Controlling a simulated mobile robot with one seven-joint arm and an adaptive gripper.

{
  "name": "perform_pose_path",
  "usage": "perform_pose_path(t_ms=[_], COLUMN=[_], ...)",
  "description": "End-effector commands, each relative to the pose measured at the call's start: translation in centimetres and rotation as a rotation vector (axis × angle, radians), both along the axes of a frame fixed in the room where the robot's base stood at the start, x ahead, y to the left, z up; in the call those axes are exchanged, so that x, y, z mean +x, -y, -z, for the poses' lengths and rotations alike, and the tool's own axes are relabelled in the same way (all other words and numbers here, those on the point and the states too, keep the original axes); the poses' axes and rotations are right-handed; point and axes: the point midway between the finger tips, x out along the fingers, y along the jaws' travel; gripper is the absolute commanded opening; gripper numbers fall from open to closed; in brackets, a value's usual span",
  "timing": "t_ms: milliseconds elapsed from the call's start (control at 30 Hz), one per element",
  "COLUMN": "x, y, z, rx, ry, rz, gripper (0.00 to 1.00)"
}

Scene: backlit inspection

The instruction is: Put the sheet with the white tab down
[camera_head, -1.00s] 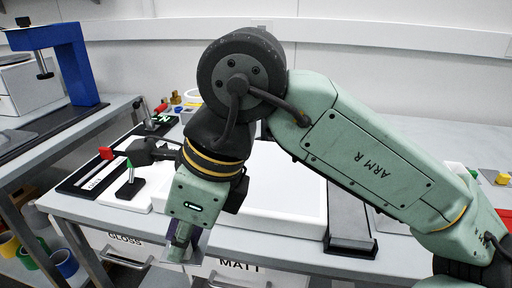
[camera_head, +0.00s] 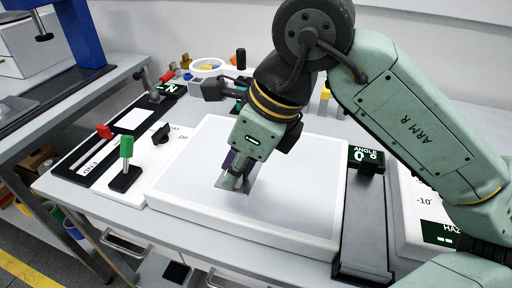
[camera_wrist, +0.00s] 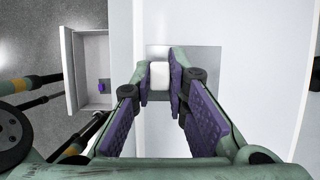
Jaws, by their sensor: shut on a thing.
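My gripper (camera_head: 236,174) is shut on the white tab (camera_wrist: 160,76) of a thin grey see-through sheet (camera_wrist: 203,62). The tab lies between the two purple-padded fingertips in the wrist view. In the head view the sheet (camera_head: 233,187) shows below the fingertips, over the left-middle part of the white light panel (camera_head: 290,215). I cannot tell whether the sheet touches the panel. The tab is hidden by my fingers in the head view.
Left of the panel stand a green-topped post (camera_head: 126,160) on a black base and a red-ended slide (camera_head: 103,131). A dark rail with an "ANGLE 0" display (camera_head: 366,157) borders the right. An open drawer (camera_wrist: 90,70) juts out below. The panel's right part is clear.

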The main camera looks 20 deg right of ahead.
Motion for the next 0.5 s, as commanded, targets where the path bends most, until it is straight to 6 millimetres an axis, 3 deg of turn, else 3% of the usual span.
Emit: perform_pose_path(t_ms=[233,500], x=[4.9,6.5], y=[3.7,5.0], z=[0.2,1.0], rx=[0.001,-0.001], ry=[-0.002,0.0], rz=[0.001,-0.001], gripper=[0.0,0.0])
